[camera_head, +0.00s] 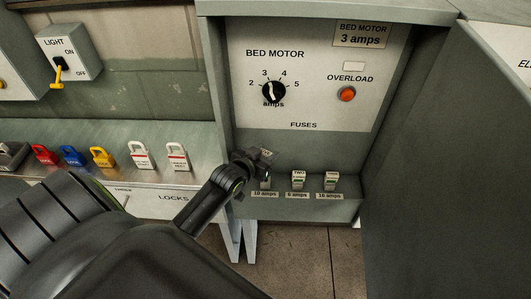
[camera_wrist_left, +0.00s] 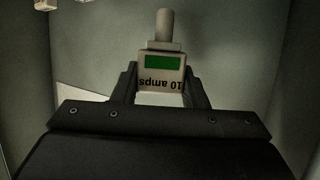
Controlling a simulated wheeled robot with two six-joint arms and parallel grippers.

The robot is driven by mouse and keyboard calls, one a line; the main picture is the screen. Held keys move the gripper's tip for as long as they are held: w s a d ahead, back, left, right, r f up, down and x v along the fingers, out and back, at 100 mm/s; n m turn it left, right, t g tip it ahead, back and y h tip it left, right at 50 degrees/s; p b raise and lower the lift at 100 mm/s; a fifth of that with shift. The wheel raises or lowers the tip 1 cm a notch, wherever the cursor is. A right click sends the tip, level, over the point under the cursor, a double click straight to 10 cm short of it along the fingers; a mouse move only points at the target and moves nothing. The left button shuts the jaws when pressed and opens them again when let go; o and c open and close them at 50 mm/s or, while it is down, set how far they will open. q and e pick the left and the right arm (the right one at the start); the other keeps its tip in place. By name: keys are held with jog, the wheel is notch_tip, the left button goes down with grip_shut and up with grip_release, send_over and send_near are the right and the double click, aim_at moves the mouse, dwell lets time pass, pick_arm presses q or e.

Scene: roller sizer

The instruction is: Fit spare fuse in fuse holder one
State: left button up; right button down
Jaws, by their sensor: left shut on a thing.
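My left gripper (camera_head: 258,160) is in front of the open cabinet, above the left end of its small shelf. It is shut on a spare fuse (camera_wrist_left: 162,70). In the left wrist view the fuse is a pale block with a green patch, a "10 amps" label and a pin pointing away from the gripper. The head view shows only a small grey part of the fuse (camera_head: 266,154). Fuse holder one cannot be made out; the gripper covers part of the panel under the word "FUSES". My right gripper is not in view.
Two more fuses, the middle one (camera_head: 299,181) and the right one (camera_head: 331,181), stand on the shelf (camera_head: 345,210) by amp labels. Above are a dial (camera_head: 273,91) and an orange overload button (camera_head: 347,94). Coloured padlocks (camera_head: 103,158) line the left bench. The cabinet door (camera_head: 440,170) stands open at right.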

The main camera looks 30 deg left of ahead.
pick_arm(q)
jog(key=shift+r, duration=0.1)
notch_tip(320, 180, down, 5)
jog(key=b, duration=0.3)
jog(key=shift+f+b, duration=0.45)
dwell(0.5)
dwell(0.5)
jog(key=shift+p, duration=0.65)
dwell(0.3)
jog(key=shift+f, duration=0.25)
